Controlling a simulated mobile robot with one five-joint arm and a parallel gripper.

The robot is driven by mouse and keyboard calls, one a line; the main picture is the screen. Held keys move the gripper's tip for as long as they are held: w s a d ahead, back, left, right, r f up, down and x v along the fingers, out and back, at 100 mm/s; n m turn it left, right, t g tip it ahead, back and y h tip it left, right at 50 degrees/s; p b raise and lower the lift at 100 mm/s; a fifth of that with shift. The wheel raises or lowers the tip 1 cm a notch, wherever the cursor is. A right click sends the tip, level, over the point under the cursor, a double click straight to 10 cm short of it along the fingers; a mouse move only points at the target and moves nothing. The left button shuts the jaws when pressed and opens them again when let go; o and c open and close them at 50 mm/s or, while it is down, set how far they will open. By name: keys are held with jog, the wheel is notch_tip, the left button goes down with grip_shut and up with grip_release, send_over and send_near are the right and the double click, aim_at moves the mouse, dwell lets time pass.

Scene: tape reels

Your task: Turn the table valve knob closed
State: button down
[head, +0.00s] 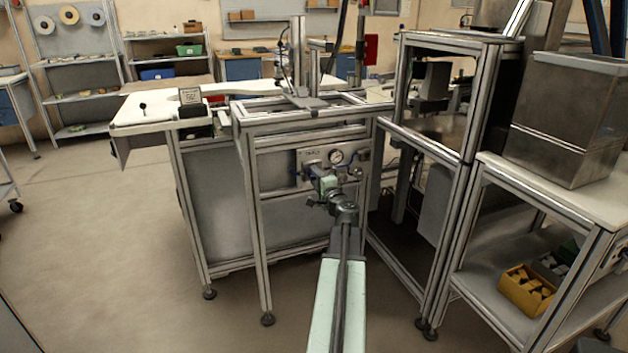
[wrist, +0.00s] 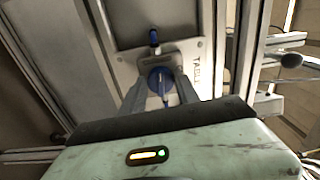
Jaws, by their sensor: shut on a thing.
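The table valve knob (wrist: 161,76) is blue and round, on a grey metal panel lettered "TABLE" in the wrist view. My gripper (wrist: 160,90) has one finger on each side of the knob and is shut on it. In the head view my gripper (head: 317,172) reaches the front of the valve panel (head: 309,157) under the aluminium-frame table. The knob is hidden behind my gripper there. I cannot tell how far the knob is turned.
A round gauge (head: 337,157) sits on the panel just right of my gripper. A blue fitting (wrist: 154,37) is close to the knob. Frame posts (head: 258,225) stand left of my arm, and a taller frame (head: 470,150) stands right.

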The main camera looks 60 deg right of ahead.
jog(key=shift+n, duration=0.8)
jog(key=c, duration=0.9)
grip_release()
jog(key=v, duration=0.7)
jog(key=shift+s+a, duration=0.25)
